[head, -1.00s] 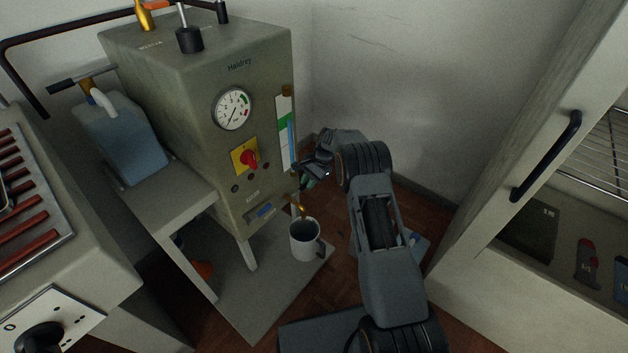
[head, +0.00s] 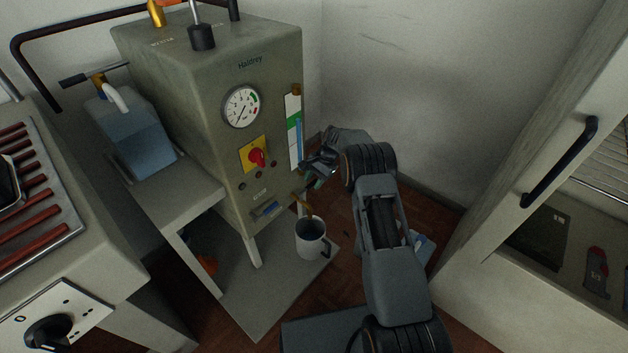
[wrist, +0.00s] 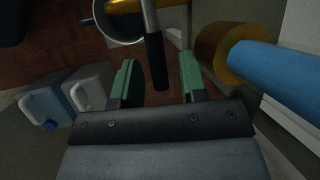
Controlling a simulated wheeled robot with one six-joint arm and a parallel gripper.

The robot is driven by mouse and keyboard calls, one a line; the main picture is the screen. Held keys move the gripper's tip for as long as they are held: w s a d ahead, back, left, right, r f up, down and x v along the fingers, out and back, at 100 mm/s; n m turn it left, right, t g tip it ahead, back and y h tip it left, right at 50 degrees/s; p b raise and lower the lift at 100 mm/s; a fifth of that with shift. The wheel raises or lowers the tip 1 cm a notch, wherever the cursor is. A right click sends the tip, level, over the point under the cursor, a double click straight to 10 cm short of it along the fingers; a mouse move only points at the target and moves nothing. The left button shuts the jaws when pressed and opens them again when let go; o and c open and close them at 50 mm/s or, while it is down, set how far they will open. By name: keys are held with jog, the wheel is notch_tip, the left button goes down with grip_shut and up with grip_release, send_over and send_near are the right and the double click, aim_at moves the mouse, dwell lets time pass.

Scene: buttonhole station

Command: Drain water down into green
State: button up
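The grey Haldrey machine (head: 190,80) has a sight gauge (head: 294,148) on its front right edge, a white plate with a green band. Its blue water column reaches up to about the green band; the exact level is too small to tell. In the wrist view the blue tube (wrist: 285,75) rises from a brass fitting (wrist: 222,52). My gripper (head: 320,174) is low beside the gauge. In the wrist view my gripper (wrist: 160,80) is open, with a black lever handle (wrist: 156,62) between its green-padded fingers, apparently apart from both. A white mug (head: 311,240) stands below the brass spout (head: 306,205).
A blue jug (head: 138,140) stands on the side shelf. A white cabinet with a black handle (head: 560,162) stands right. Two containers (wrist: 65,95) show in the wrist view.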

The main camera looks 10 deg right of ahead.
jog(key=shift+d, duration=0.1)
jog(key=p+v, duration=0.4)
jog(key=v, duration=0.9)
jog(key=shift+d+r, duration=0.15)
jog(key=shift+r, duration=0.2)
jog(key=s+a+r+n+t+h+p, duration=0.1)
jog(key=s+r+p, duration=0.35)
jog(key=r, duration=0.55)
jog(key=s+r+n+p, duration=0.25)
jog(key=r+p, duration=0.25)
jog(key=r, duration=0.4)
jog(key=s+a+r+n+t+h+p, duration=0.1)
jog(key=s+r+p, duration=0.3)
jog(key=r, duration=0.6)
jog(key=s+r+n+t+h+p, duration=0.1)
jog(key=s+r+p, duration=0.3)
jog(key=s, duration=0.4)
jog(key=s+r+n+t+h+p, duration=0.1)
jog(key=s+r+n+p, duration=0.1)
jog(key=s+r+p, duration=0.3)
jog(key=s+r+n+p, duration=0.2)
jog(key=s+r+p, duration=0.3)
jog(key=s, duration=0.5)
jog(key=shift+s+a+r+n+t+h, duration=0.25)
jog(key=shift+s+a+r+t+h, duration=0.05)
jog(key=shift+a+r+t+h, duration=0.1)
